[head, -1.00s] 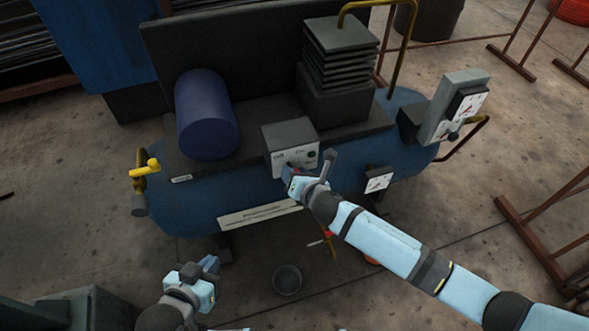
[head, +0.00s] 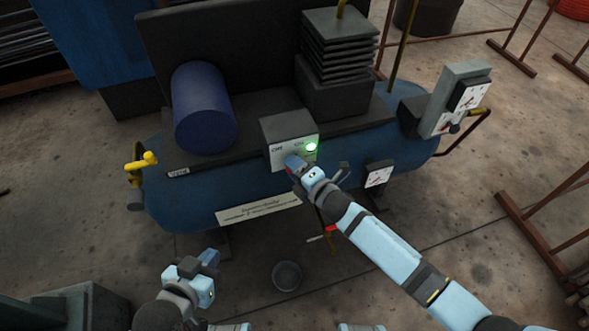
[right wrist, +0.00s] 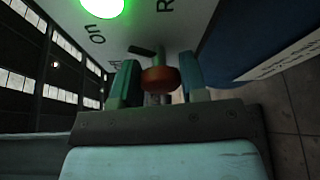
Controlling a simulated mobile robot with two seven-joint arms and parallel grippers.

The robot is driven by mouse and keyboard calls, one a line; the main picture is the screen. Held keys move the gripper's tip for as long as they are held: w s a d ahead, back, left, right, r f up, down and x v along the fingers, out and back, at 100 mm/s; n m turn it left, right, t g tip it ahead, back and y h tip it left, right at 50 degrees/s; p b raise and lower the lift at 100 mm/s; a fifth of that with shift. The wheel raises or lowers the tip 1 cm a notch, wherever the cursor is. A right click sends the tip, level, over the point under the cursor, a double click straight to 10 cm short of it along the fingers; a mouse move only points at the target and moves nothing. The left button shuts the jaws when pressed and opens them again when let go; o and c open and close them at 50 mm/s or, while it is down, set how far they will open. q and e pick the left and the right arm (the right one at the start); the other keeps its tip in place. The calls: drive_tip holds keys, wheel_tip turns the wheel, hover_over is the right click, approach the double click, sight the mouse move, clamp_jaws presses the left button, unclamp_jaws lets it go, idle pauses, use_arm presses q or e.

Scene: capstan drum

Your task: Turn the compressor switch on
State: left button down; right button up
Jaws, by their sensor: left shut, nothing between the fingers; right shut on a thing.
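The compressor switch box (head: 278,134) is a grey box with a white front plate on the blue compressor. A lamp (head: 311,147) on the plate glows green; it is also bright green in the right wrist view (right wrist: 103,5). My right gripper (head: 291,162) is at the plate and hides the switch in the head view. In the right wrist view, the fingers (right wrist: 160,85) are shut on the red-brown switch knob (right wrist: 160,79), with "On" lettering near the lamp. My left gripper (head: 211,260) is shut and empty, low in front of the compressor.
The blue motor cylinder (head: 203,108) and dark finned block (head: 338,60) stand behind the box. A yellow valve handle (head: 143,161) is at the left end, gauges (head: 468,97) at the right. A small bucket (head: 287,275) stands on the floor below.

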drive_tip(key=shift+f+m, duration=0.15)
drive_tip(key=shift+m, duration=0.55)
drive_tip(key=shift+b, duration=0.3)
drive_tip(key=shift+y, duration=0.3)
drive_tip(key=o, duration=0.8)
drive_tip(key=shift+o, duration=0.6)
